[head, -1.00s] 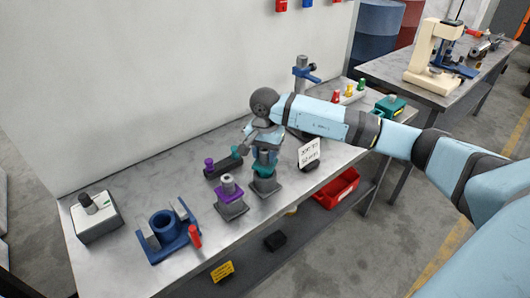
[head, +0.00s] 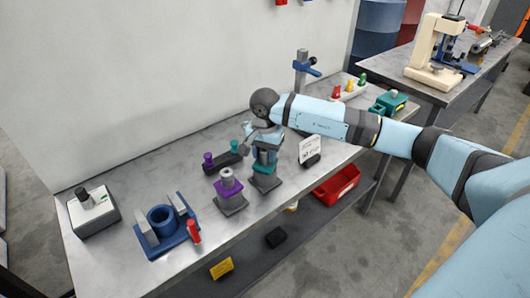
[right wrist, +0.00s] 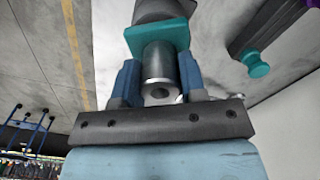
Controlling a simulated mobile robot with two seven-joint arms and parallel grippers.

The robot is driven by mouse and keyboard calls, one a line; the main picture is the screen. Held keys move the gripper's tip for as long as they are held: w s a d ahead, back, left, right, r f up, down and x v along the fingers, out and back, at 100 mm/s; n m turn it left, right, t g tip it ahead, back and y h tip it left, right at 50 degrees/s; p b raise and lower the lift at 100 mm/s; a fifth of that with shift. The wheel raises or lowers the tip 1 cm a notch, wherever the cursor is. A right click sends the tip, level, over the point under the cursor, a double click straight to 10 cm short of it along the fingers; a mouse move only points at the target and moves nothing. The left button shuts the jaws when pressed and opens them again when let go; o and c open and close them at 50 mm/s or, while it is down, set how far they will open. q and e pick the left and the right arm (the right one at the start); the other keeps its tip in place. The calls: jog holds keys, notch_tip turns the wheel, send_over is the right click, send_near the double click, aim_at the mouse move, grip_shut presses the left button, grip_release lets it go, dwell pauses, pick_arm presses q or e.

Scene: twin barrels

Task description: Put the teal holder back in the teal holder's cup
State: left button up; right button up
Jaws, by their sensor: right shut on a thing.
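The teal holder has a teal square flange (right wrist: 160,38) and a bare metal cylinder (right wrist: 158,62). My right gripper (right wrist: 158,88) is shut on that cylinder, one blue finger on each side. In the head view my right gripper (head: 266,145) points down over the front middle of the bench. The teal flange (head: 263,168) shows just below it, over a dark grey cup and base (head: 265,184). In the right wrist view the dark grey cup (right wrist: 165,10) lies directly beyond the flange. The flange hides how deep the holder sits in it. My left gripper is not in view.
A purple holder (head: 228,185) stands on a grey base just left. A dark rack (head: 219,163) with small purple and teal knobs lies behind. A white sign (head: 310,149) stands close on the right. A blue fixture (head: 163,223) and a grey box (head: 94,212) are at the left.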

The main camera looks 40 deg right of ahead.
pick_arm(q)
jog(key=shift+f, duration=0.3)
pick_arm(e)
jog(key=shift+f, duration=0.3)
jog(key=o, duration=1.2)
jog(key=shift+r, duration=0.1)
jog(key=shift+c, duration=0.2)
pick_arm(q)
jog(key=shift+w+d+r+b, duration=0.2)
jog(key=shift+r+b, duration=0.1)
jog(key=shift+b, duration=0.25)
pick_arm(e)
notch_tip(320, 180, up, 14)
